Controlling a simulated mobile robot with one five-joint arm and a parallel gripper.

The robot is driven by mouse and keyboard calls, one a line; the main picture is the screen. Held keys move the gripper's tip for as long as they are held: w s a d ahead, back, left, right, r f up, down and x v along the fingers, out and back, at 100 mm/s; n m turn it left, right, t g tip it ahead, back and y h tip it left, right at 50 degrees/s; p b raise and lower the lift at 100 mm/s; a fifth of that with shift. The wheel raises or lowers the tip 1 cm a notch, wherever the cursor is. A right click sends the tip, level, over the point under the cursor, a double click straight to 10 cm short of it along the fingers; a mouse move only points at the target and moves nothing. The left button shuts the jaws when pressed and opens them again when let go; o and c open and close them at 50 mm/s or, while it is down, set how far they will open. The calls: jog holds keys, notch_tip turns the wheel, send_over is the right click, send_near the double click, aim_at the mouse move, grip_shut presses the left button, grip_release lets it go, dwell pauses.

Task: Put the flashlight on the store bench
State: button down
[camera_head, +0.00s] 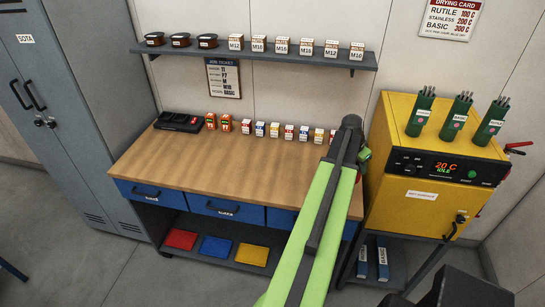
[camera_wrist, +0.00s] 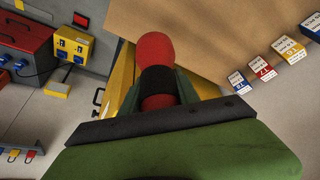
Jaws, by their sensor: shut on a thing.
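The flashlight (camera_wrist: 155,52) is red with a black band. In the wrist view it sits between the fingers of my gripper (camera_wrist: 158,85), which is shut on it. The wooden bench top (camera_head: 215,160) fills the middle of the head view, and it also shows in the wrist view (camera_wrist: 215,35), behind and right of the flashlight. In the head view my green arm reaches over the right end of the bench and hides most of the gripper and the flashlight. I cannot tell the flashlight's height above the bench top.
A row of small boxes (camera_head: 275,130) and a black tray (camera_head: 178,122) stand along the bench's back. The front left and middle are clear. A shelf (camera_head: 265,57) with boxes hangs above. A yellow oven (camera_head: 420,190) stands close at the right, a grey locker (camera_head: 70,110) at the left.

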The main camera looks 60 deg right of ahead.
jog(key=shift+w+f+b, duration=0.2)
jog(key=shift+f+b, duration=0.1)
jog(key=shift+f, duration=0.05)
jog(key=w+a+f+b, duration=0.1)
jog(key=w+f+b, duration=0.2)
jog(key=w+a+f+b, duration=0.1)
jog(key=w+f+b, duration=0.3)
jog(key=w+a+f+b, duration=0.1)
jog(key=w+f+b, duration=0.3)
jog(key=shift+s+r+p, duration=0.1)
jog(key=shift+r+p, duration=0.2)
jog(key=shift+r, duration=0.05)
jog(key=shift+f, duration=0.25)
jog(key=c, duration=0.9)
grip_release()
jog(key=shift+r, duration=0.1)
